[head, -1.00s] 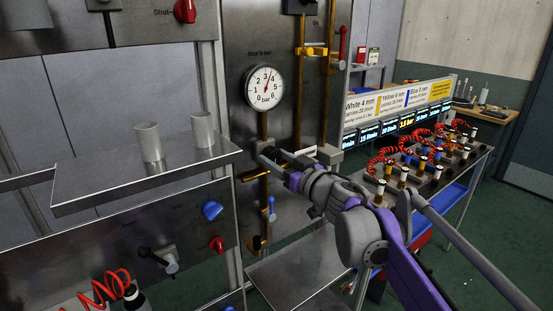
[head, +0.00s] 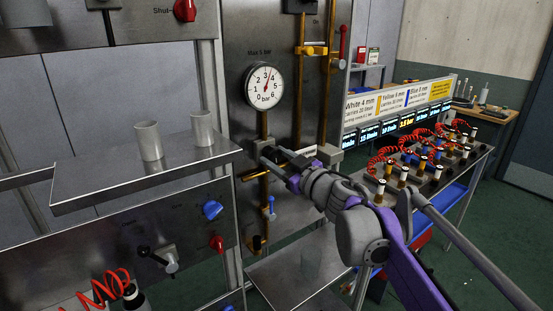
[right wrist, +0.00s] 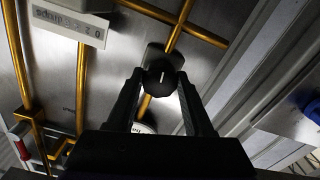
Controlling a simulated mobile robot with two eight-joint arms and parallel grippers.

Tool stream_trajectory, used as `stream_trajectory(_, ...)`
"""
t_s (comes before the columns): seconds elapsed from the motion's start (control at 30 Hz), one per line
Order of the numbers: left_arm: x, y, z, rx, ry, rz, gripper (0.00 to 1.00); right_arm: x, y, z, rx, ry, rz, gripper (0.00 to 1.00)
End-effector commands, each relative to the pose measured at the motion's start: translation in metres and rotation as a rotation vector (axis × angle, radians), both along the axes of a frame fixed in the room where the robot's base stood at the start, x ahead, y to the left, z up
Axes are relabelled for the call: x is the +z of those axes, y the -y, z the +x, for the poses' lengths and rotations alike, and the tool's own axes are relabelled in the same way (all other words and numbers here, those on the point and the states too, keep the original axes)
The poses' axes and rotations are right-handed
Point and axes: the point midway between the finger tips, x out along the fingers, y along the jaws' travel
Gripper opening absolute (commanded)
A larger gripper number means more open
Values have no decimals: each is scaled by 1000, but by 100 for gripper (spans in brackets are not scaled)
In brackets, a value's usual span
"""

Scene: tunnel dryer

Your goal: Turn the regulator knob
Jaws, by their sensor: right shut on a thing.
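The black regulator knob (right wrist: 161,82) with a white index mark sits between my right gripper's fingertips in the right wrist view. My right gripper (right wrist: 158,86) is shut on it, one finger on each side. In the head view my right gripper (head: 266,158) reaches the steel panel below the gauge, and the knob is mostly hidden there. The round white pressure gauge (head: 263,87) is on the brass pipe above, its needle pointing up and slightly right, between 3 and 4. My left gripper is not in view.
Brass pipes and a yellow-handled valve (head: 313,50) are close by on the panel. A metal shelf (head: 110,187) with two grey cups juts out at left. A bench with spools and red coiled hoses (head: 385,157) stands at right.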

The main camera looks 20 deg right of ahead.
Motion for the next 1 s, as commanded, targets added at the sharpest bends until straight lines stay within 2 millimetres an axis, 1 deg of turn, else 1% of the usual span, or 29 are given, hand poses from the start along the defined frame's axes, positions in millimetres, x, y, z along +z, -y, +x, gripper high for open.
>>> stream_trajectory(0.47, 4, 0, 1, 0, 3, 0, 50, 2, 1, 0, -1, 156, -425, 0)
stream_trajectory(1.0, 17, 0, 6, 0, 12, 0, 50, 3, 1, 1, -1, 323, -885, 0)
